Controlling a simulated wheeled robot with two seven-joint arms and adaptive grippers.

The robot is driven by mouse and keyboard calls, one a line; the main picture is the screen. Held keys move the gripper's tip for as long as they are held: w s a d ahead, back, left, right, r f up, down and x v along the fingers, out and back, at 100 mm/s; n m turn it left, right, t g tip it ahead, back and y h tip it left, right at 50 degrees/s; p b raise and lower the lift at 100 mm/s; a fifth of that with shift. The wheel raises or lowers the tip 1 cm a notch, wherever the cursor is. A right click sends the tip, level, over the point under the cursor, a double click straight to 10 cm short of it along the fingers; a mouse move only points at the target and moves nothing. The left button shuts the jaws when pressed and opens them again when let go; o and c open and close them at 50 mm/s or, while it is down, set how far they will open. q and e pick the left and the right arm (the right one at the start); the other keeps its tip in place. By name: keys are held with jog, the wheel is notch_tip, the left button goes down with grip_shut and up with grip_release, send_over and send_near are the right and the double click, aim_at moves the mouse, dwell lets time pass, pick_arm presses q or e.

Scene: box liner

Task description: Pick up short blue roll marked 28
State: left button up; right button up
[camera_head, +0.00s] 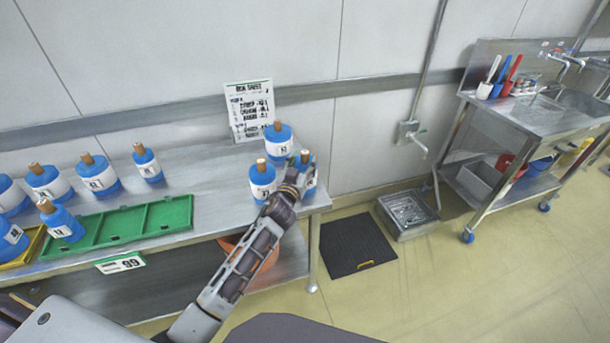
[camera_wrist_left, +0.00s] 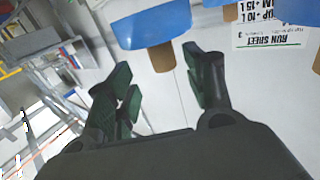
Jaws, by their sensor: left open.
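My left gripper (camera_head: 300,162) is open at the right end of the steel table, over a blue roll (camera_head: 310,180) with a white label that its arm partly hides. Two more blue rolls with white labels and wooden cores stand just left of it, a front roll (camera_head: 262,180) and a back roll (camera_head: 278,141). I cannot read which label says 28. In the left wrist view, the open fingers (camera_wrist_left: 158,68) are on either side of a wooden core (camera_wrist_left: 161,58) under a blue roll end (camera_wrist_left: 150,27); contact is unclear. My right gripper is not in view.
A green tray (camera_head: 183,208) lies on the table (camera_head: 205,186), with several blue rolls behind and left of it. A run sheet (camera_head: 249,109) stands at the back. A black mat (camera_head: 356,240) and a steel sink bench (camera_head: 520,124) are to the right.

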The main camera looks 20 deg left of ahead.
aim_at(304, 156)
pick_arm(q)
jog(key=shift+w, duration=0.1)
jog(key=shift+w+a, duration=0.15)
jog(key=shift+w, duration=0.55)
jog(key=shift+w+a, duration=0.15)
jog(key=shift+w, duration=0.55)
jog(key=shift+w+p, duration=0.3)
jog(key=shift+w, duration=0.8)
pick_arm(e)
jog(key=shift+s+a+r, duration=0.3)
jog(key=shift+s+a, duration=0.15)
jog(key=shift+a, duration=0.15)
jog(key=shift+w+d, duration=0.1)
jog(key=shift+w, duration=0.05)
pick_arm(q)
jog(key=c, duration=1.1)
jog(key=shift+r, duration=0.15)
grip_shut()
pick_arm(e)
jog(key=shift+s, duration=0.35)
